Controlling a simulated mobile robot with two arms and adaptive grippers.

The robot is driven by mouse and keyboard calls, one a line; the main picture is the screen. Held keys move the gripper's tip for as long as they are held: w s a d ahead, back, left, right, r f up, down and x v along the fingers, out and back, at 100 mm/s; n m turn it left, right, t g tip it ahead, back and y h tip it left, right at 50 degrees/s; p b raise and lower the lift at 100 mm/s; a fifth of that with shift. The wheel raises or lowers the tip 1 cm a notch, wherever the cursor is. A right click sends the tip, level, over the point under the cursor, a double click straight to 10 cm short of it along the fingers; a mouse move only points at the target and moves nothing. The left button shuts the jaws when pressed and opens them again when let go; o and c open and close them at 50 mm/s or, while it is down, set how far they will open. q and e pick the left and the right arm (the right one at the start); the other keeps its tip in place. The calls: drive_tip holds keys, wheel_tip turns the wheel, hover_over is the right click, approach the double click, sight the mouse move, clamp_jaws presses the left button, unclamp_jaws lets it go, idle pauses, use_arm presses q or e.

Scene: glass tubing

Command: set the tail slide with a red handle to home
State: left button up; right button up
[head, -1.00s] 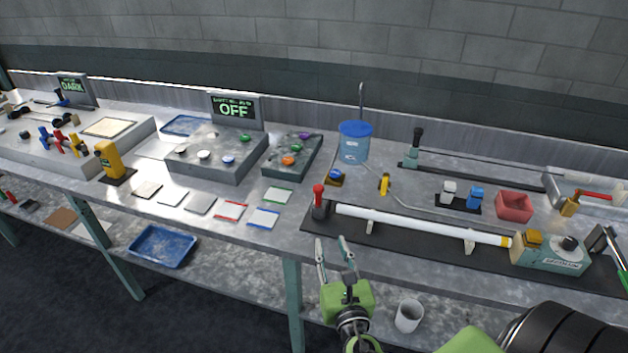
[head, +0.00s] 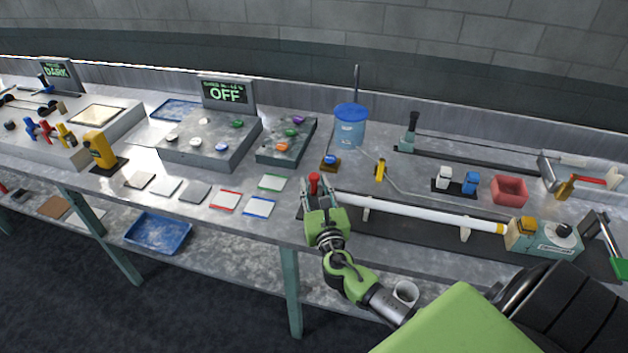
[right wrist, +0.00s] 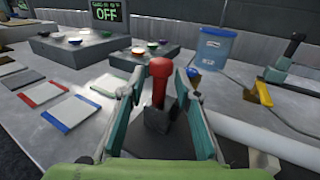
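The tail slide's red handle (head: 314,183) stands upright at the left end of the white glass tube (head: 420,214). In the right wrist view the red handle (right wrist: 160,80) has a round knob and rises from a dark block (right wrist: 158,118). My right gripper (head: 322,190) is open at the handle. In the right wrist view its two fingers (right wrist: 158,100) stand on either side of the handle, with gaps showing. The slide's base is mostly hidden behind the gripper in the head view. My left gripper is not in view.
The tube lies on supports (head: 465,234) over a dark mat and ends at a teal unit (head: 545,238) on the right. A blue-lidded bucket (head: 350,128) stands behind. Flat colour-edged plates (head: 260,207) lie left of the handle.

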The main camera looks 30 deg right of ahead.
drive_tip(key=shift+w+d, duration=0.2)
drive_tip(key=shift+w, duration=0.15)
drive_tip(key=shift+w+d, duration=0.1)
drive_tip(key=shift+w, duration=0.15)
clamp_jaws()
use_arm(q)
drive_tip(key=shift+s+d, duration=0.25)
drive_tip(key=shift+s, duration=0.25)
